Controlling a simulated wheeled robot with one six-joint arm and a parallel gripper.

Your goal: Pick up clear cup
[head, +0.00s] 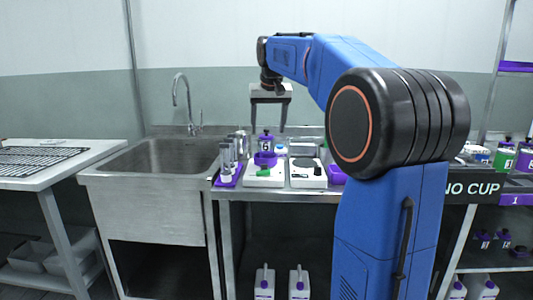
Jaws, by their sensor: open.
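My gripper (268,130) hangs from my blue arm with its two fingers apart, pointing down and empty. It is above the metal worktable (222,196), over the jars and small devices. No clear cup can be made out for certain. Several tall greyish cylinders (227,160) stand on a purple tray (231,180) at the table's left end, left of and below the gripper. They are too small to tell whether they are clear cups. My arm hides the right part of the table.
A steel sink (160,155) with a faucet (182,92) adjoins the table on the left. A "NO CUP" sign (475,189) is on the right shelf.

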